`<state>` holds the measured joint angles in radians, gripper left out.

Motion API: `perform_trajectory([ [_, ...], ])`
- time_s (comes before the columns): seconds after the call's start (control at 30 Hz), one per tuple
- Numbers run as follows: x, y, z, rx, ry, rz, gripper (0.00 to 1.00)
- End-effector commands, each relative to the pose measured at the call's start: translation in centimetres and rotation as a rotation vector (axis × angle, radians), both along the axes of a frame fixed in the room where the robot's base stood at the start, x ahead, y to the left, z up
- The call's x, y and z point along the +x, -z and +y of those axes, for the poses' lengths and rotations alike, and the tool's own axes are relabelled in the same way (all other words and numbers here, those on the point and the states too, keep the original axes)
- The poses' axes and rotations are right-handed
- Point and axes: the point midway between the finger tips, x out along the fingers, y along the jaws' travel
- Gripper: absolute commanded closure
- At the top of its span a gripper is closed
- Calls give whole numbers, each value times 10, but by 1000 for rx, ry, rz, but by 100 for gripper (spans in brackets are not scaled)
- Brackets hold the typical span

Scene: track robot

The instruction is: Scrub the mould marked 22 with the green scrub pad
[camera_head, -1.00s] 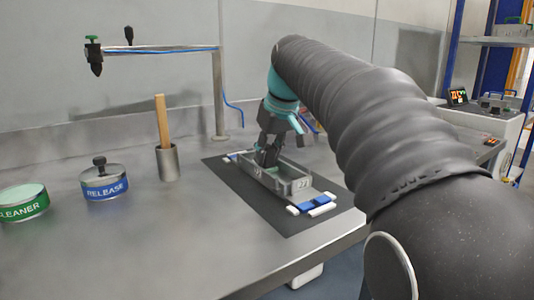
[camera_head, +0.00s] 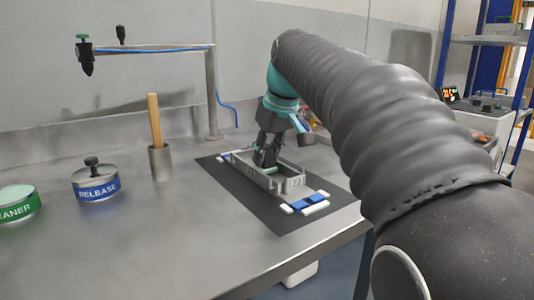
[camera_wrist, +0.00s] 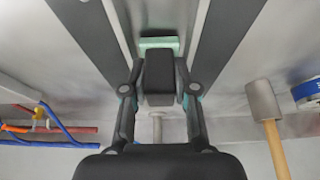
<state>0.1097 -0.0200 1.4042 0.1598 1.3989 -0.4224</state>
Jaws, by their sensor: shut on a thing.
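The grey mould (camera_head: 294,185), an open rectangular tray with 22 on its near end, lies on a dark mat (camera_head: 248,203). My gripper (camera_head: 265,158) points down into its far half in the head view. In the wrist view my gripper (camera_wrist: 158,85) is shut on a dark block, with the green scrub pad (camera_wrist: 159,43) showing just beyond it, between the mould's long walls (camera_wrist: 200,22). The fingers hide most of the pad, and I cannot tell whether it touches the mould floor.
White and blue clamp pieces (camera_head: 306,204) sit at the mould's near end. A post with a nozzle (camera_head: 86,58) rises behind. The front left table is clear.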

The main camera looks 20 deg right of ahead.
Motion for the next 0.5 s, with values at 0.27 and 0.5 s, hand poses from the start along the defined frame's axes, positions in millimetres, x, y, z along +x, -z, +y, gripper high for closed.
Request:
perform_trajectory([
  [0.27, 1, -27, 0, 0, -1, -3, 100],
  [0.5, 1, -46, 0, 0, 0, -3, 100],
])
